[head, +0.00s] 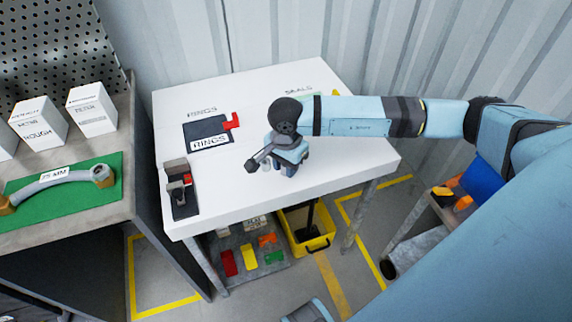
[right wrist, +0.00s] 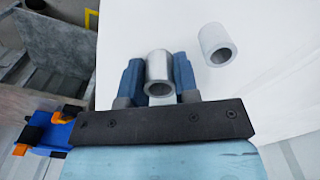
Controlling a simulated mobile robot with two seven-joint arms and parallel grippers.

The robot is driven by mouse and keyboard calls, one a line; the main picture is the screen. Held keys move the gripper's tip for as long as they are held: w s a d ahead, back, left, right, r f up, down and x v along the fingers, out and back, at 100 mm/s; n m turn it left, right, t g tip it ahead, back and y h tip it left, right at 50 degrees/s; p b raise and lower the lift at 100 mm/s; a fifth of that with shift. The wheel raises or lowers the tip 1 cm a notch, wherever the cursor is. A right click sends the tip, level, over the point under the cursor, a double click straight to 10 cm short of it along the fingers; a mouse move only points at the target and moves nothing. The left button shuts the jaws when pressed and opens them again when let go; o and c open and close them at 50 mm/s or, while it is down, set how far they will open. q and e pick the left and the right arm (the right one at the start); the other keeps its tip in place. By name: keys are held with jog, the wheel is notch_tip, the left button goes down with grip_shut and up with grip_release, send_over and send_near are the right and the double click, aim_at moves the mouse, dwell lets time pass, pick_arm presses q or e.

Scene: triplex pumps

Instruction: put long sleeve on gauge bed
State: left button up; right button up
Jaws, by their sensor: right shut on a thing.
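My right gripper (head: 289,170) is over the white table, its fingers low near the tabletop. In the right wrist view its two blue fingers (right wrist: 158,85) are shut on a shiny grey metal sleeve (right wrist: 159,66), one on each side. A second, paler grey sleeve (right wrist: 216,44) stands on the table beside it; in the head view it shows small (head: 265,165), just left of the gripper. Which sleeve is longer I cannot tell. A dark gauge device (head: 180,190) with a grey bed and a red part sits at the table's left edge.
A dark RINGS pad (head: 205,128) with a red piece lies at the back left of the table (head: 330,185). A SEALS label is at the back. A yellow bin (head: 307,230) and colored pieces are below. A bench with white boxes stands left.

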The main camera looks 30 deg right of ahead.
jog(key=shift+f, duration=0.2)
jog(key=o, duration=0.6)
jog(key=shift+o, duration=0.2)
